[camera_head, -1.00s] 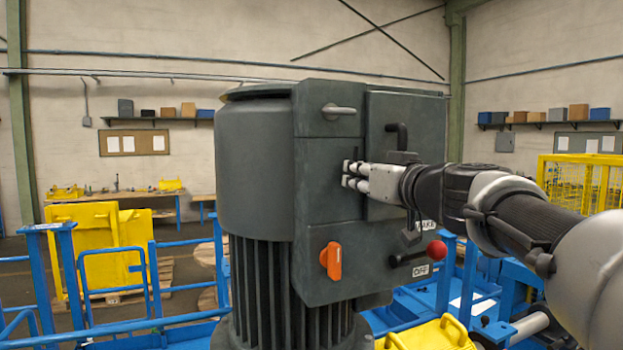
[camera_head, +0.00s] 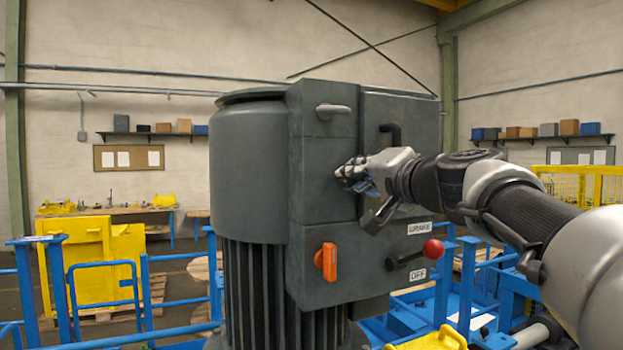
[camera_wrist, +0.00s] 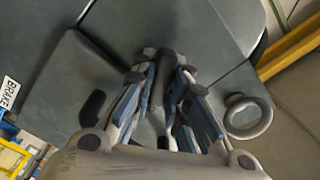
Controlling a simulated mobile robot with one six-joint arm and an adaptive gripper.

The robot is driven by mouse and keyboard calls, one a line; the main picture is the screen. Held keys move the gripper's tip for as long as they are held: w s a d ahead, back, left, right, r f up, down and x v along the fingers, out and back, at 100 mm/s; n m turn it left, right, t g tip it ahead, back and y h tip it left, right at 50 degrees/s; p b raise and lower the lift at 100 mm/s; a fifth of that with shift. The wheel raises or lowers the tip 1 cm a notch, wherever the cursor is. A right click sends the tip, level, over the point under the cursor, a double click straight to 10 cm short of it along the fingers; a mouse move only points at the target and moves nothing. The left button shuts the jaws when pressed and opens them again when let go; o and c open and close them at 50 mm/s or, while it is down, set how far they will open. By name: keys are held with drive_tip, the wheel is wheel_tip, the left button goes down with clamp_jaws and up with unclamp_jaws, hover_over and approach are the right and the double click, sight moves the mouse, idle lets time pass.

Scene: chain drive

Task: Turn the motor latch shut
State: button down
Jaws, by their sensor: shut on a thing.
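The motor (camera_head: 252,165) is a dark grey upright drum with a box on its side. My gripper (camera_head: 350,175) is against the box face, between its upper and lower fittings. In the wrist view my gripper (camera_wrist: 160,78) is shut on the motor latch (camera_wrist: 165,66), a small dark upright piece between the fingertips. The fingers and wrist hide the latch in the head view, and its exact angle is hard to tell.
Around my gripper on the box are a grey handle (camera_head: 334,110), a black handle (camera_head: 391,133), an orange knob (camera_head: 327,261) and a brake lever with a red ball (camera_head: 433,248). Blue railings (camera_head: 140,284) stand at the left. A yellow part (camera_head: 428,340) lies below.

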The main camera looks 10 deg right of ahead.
drive_tip(key=m, duration=0.6)
drive_tip(key=shift+f+m, duration=0.1)
drive_tip(key=shift+m, duration=0.2)
idle(0.4)
drive_tip(key=c, duration=1.6)
unclamp_jaws()
drive_tip(key=shift+o, duration=0.2)
drive_tip(key=shift+d, duration=0.1)
drive_tip(key=v, duration=0.7)
drive_tip(key=shift+s, duration=0.25)
